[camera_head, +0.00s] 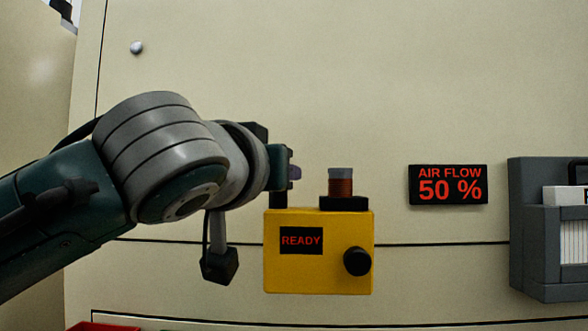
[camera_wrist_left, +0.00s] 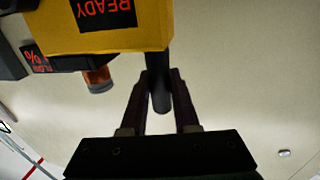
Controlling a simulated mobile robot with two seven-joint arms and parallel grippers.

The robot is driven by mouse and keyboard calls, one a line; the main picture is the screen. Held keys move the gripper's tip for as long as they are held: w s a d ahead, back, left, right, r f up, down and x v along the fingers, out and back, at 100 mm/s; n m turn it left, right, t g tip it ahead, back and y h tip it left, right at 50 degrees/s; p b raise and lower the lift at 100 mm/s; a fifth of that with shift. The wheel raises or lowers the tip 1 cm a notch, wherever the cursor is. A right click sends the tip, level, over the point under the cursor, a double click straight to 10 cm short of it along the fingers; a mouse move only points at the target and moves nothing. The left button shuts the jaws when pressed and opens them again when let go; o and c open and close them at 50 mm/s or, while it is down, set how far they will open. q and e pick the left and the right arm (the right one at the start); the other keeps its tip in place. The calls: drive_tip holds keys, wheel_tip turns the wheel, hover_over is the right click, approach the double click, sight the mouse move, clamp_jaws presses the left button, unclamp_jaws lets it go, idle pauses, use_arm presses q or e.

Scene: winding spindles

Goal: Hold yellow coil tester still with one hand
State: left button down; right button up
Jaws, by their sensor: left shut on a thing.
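The yellow coil tester (camera_head: 310,272) is at the lower middle of the head view, upright, with a READY display (camera_head: 301,240) and a black knob (camera_head: 357,261) on its front. A copper-brown coil (camera_head: 341,187) stands in a black seat on its top. My left gripper (camera_head: 291,173) is at the tester's upper left corner. In the left wrist view the tester (camera_wrist_left: 70,38) appears upside down, and the left fingers (camera_wrist_left: 160,85) are shut around a dark post (camera_wrist_left: 160,100) beside it. The post is mostly hidden in the head view. My right gripper is not in view.
A dark AIR FLOW 50 % display (camera_head: 448,185) is on the cream panel right of the tester. A grey holder (camera_head: 545,240) with white papers is at the far right. The panel above the tester is clear.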

use_arm(q)
wheel_tip(320, 180, down, 16)
drive_tip(key=b, duration=1.2)
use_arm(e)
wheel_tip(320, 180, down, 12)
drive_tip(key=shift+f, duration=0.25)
use_arm(q)
drive_tip(key=shift+f+b, duration=0.4)
drive_tip(key=shift+f, duration=0.15)
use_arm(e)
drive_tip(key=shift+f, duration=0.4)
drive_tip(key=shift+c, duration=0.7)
use_arm(q)
drive_tip(key=shift+f, duration=0.15)
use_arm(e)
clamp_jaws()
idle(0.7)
